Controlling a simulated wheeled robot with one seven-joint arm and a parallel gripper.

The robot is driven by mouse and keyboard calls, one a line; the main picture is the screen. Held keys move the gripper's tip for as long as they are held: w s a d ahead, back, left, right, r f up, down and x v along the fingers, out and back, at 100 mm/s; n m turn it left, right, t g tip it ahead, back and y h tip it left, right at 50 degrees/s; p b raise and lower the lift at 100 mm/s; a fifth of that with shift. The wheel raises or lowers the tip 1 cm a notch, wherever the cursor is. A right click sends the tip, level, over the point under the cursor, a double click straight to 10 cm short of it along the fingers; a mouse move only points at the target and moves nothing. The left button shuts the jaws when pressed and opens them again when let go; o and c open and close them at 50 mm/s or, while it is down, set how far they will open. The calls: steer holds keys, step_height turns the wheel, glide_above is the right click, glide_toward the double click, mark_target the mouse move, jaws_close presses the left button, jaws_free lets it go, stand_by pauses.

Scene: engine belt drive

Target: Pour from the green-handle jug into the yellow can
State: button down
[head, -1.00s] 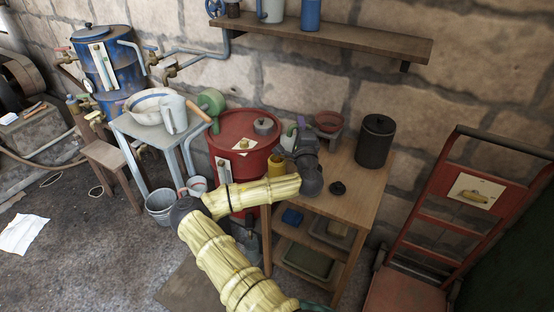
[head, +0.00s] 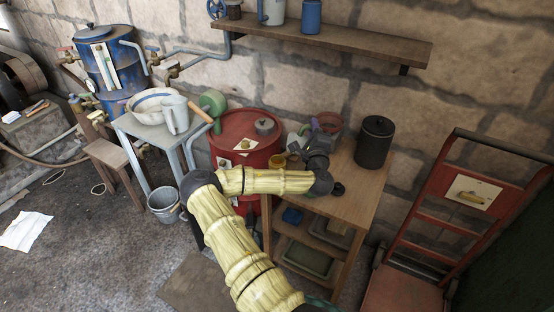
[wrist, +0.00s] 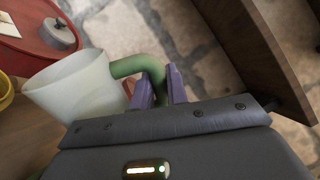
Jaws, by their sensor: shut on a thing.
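The green-handle jug (wrist: 70,88) is pale and translucent. My gripper (wrist: 160,84) has purple fingers shut on its green handle (wrist: 143,66), and the jug hangs to the left of the fingers in the wrist view. In the head view my gripper (head: 313,126) is above the wooden table, and my wrist partly hides the jug. The yellow can (head: 279,162) stands on the table left of my wrist, partly hidden. Its rim shows at the left edge of the wrist view (wrist: 5,91), beside the jug and apart from it. I cannot tell whether anything pours.
A red drum (head: 229,126) stands left of the wooden table (head: 357,187). A dark canister (head: 374,143) is at the table's right, and a reddish bowl (head: 328,122) is behind my gripper. A shelf (head: 340,43) juts from the wall above. A red hand truck (head: 425,221) stands to the right.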

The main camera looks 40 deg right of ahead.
steer(key=shift+s+d+r+m+p, duration=0.3)
steer(key=shift+d+r+m+p, duration=0.15)
steer(key=shift+m+p, duration=0.45)
steer(key=shift+s+d+f+m+g+h+p, duration=0.1)
steer(key=shift+s+d+m+g+h+p, duration=0.15)
steer(key=shift+m+p, duration=0.35)
steer(key=shift+s+d+m+g+h+p, duration=0.1)
steer(key=shift+d+m+g+p, duration=0.2)
steer(key=shift+m+p, duration=0.25)
steer(key=shift+s+d+f+m+b, duration=0.1)
steer(key=shift+d+f+m+b, duration=0.1)
steer(key=shift+f+m+b, duration=0.1)
steer(key=shift+s+d+f+m+g, duration=0.15)
steer(key=shift+d+m, duration=0.1)
steer(key=shift+m, duration=0.3)
steer(key=shift+s+d+r+m+g, duration=0.1)
steer(key=shift+s+d+m, duration=0.1)
steer(key=shift+m, duration=0.3)
steer(key=s+d+f+m+g+b, duration=0.1)
steer(key=s+d+f+m, duration=0.2)
steer(key=d+f+m, duration=0.2)
steer(key=m, duration=0.3)
steer(key=shift+s+d+m+g+b, duration=0.3)
steer(key=shift+m+b, duration=0.05)
steer(key=shift+m, duration=0.05)
